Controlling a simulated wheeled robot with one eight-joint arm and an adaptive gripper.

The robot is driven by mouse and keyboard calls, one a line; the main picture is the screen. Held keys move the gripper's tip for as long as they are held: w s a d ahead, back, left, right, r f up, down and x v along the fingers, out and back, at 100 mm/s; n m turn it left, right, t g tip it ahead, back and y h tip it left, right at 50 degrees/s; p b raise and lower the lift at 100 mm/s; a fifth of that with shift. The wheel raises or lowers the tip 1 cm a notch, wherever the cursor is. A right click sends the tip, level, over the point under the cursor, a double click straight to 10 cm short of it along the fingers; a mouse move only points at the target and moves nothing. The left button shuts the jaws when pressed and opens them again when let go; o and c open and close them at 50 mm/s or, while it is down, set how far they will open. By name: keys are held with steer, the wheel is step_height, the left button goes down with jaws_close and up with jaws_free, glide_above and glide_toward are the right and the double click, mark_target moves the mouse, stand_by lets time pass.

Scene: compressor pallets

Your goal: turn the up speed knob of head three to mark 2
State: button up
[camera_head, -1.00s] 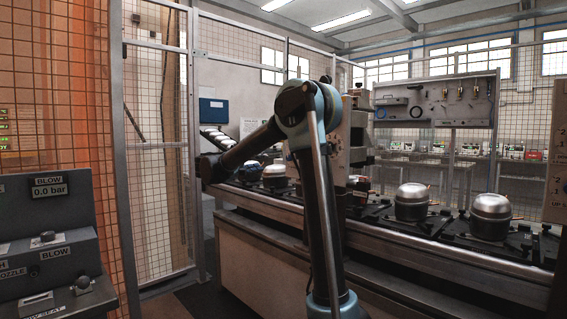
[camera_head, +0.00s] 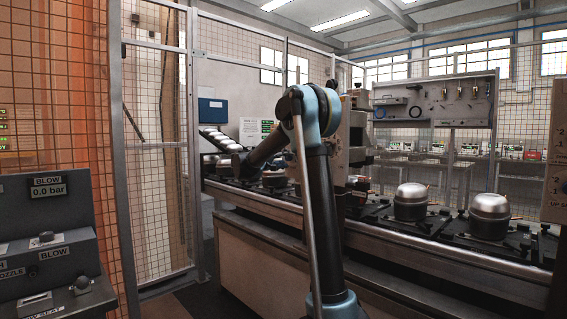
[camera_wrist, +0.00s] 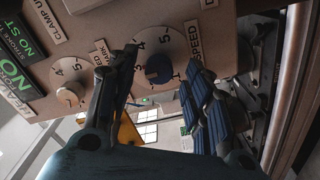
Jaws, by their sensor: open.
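In the wrist view a round blue knob (camera_wrist: 158,70) sits on a beige panel (camera_wrist: 220,40). Numbers 3, 4 and 5 are printed around it, and a label (camera_wrist: 194,40) reading "SPEED" is beside it, its first part hidden. The knob's pointer is too small to read surely. My gripper (camera_wrist: 163,62) is open, its two dark fingers on either side of the knob in the picture; I cannot tell whether they touch it. A pale knob (camera_wrist: 68,96) with its own numbers is further left. The head number does not show. In the head view my gripper cannot be made out.
A conveyor rail (camera_head: 400,253) carries several silver compressors (camera_head: 411,202) on dark pallets. A blow panel (camera_head: 45,215) stands at the left, near a mesh fence (camera_head: 150,150). In the wrist view a metal rail (camera_wrist: 295,90) runs along the right edge.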

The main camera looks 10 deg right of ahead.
steer(key=shift+w+d, duration=0.2)
steer(key=shift+d, duration=0.1)
steer(key=shift+c, duration=0.2)
steer(key=c, duration=1)
steer(key=shift+a, duration=0.1)
steer(key=shift+c, duration=0.2)
steer(key=shift+n, duration=0.3)
steer(key=n, duration=1.1)
steer(key=shift+f, duration=0.1)
